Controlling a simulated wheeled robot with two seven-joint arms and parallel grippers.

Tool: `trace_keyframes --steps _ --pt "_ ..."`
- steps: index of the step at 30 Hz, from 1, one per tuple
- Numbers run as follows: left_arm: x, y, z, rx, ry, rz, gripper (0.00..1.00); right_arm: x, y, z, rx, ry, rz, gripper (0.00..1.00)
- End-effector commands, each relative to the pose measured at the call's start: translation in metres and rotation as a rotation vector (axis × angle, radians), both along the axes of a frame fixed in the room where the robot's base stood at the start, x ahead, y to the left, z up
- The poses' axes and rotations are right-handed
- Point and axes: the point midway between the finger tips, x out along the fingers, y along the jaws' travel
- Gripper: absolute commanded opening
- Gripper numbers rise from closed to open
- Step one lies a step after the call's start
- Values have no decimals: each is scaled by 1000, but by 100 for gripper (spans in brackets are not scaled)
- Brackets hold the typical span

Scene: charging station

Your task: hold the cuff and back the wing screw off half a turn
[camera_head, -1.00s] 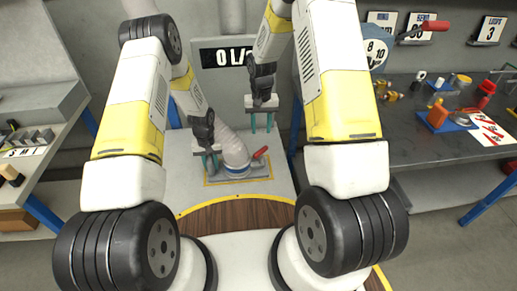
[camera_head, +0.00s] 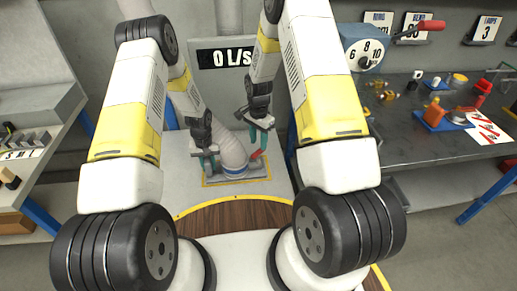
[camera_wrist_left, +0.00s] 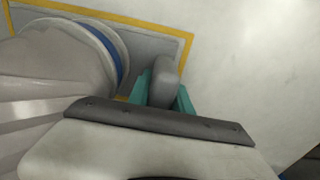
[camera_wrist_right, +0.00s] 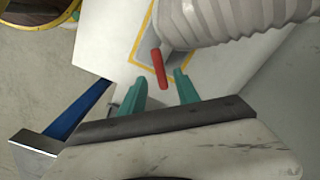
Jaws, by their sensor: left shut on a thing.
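A ribbed grey hose (camera_head: 231,147) ends in a cuff with a blue band (camera_head: 236,170) on a grey plate outlined in yellow. The band also shows in the left wrist view (camera_wrist_left: 112,48). My left gripper (camera_head: 208,163) is shut on a grey upright tab (camera_wrist_left: 164,78) beside the cuff; teal fingers press both sides. The red wing screw (camera_head: 257,155) sticks up at the cuff's right. My right gripper (camera_head: 262,136) is open just above it. In the right wrist view the red screw (camera_wrist_right: 158,66) shows ahead, between the lines of the teal fingers, apart from both.
A display board (camera_head: 225,57) stands behind the hose. A dark bench (camera_head: 420,145) with loose parts is at the right, and a grey bench (camera_head: 40,125) is at the left. The pale surface around the plate is clear.

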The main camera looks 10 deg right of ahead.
Motion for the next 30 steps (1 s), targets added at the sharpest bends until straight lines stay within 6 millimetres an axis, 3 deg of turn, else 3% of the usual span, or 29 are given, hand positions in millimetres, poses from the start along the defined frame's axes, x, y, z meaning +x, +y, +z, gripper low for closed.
trace_keyframes --steps 3,9,19,25,30 --pt "0 0 0 0 -1 0 0 0 0 -21 0 1 1 38" --pt "0 0 0 0 -1 0 0 0 0 -40 0 0 1 38" --pt "0 0 0 0 -1 0 0 0 0 -43 0 -1 1 38" --pt "0 0 0 0 -1 0 0 0 0 -43 0 -1 1 1" --pt "0 0 0 0 -1 0 0 0 0 -43 0 -1 2 0"
